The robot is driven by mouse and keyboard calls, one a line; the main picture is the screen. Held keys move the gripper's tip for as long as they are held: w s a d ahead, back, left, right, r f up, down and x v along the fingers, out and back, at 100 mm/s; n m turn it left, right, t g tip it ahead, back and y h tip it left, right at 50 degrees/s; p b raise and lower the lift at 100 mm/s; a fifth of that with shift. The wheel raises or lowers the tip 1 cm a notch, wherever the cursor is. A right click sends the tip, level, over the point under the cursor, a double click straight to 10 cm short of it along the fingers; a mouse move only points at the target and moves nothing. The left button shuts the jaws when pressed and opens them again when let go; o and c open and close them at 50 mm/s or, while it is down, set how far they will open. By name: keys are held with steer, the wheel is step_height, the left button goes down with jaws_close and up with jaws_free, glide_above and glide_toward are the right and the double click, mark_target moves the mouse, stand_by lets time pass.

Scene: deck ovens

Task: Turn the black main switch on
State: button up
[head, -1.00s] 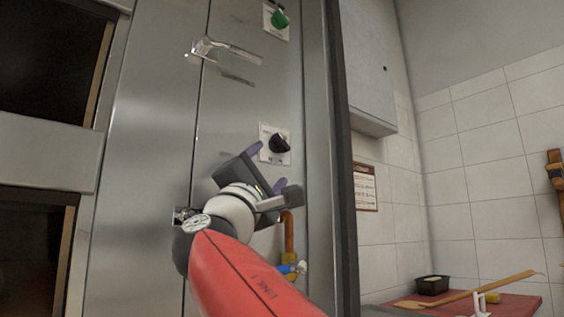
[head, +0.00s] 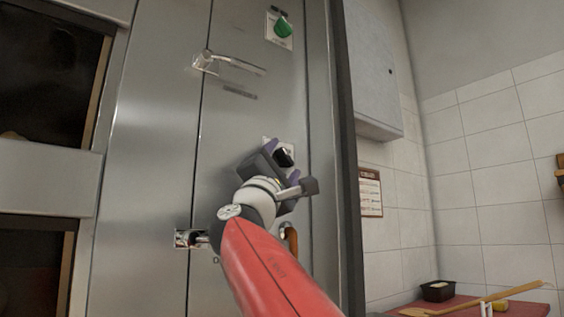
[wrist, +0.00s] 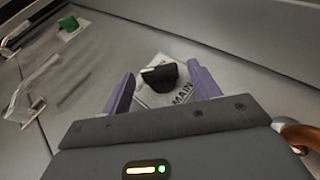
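The black main switch (wrist: 160,75) is a rotary knob on a pale plate marked "MAIN" (wrist: 181,95) on the steel panel. In the wrist view it lies between and just beyond the two purple fingertips of my gripper (wrist: 161,85), which are spread apart with gaps on both sides. In the head view the black switch (head: 284,156) shows above my gripper body, and my gripper (head: 282,162) covers most of its plate. My gripper is open and holds nothing.
A green knob (head: 284,27) sits higher on the panel. A metal handle (head: 228,64) projects at upper left, and a latch (head: 190,238) sits lower. A grey box (head: 370,80) hangs on the wall at right.

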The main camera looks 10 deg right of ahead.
steer(key=c, duration=0.9)
steer(key=shift+o, duration=0.2)
steer(key=shift+a+r+m+g+p, duration=0.15)
steer(key=shift+r+m+g+p, duration=0.3)
steer(key=shift+m+g+p, duration=0.4)
steer(key=shift+s+a+m+g+y, duration=0.15)
steer(key=shift+m+g+y, duration=0.15)
steer(key=shift+m+g, duration=0.95)
steer(key=shift+g, duration=0.3)
steer(key=shift+n, duration=0.3)
steer(key=o, duration=1)
steer(key=shift+f, duration=0.1)
steer(key=shift+s+a+f, duration=0.1)
steer(key=shift+s+f, duration=0.05)
steer(key=b+v, duration=0.3)
steer(key=v, duration=0.4)
steer(key=shift+s+a, duration=0.1)
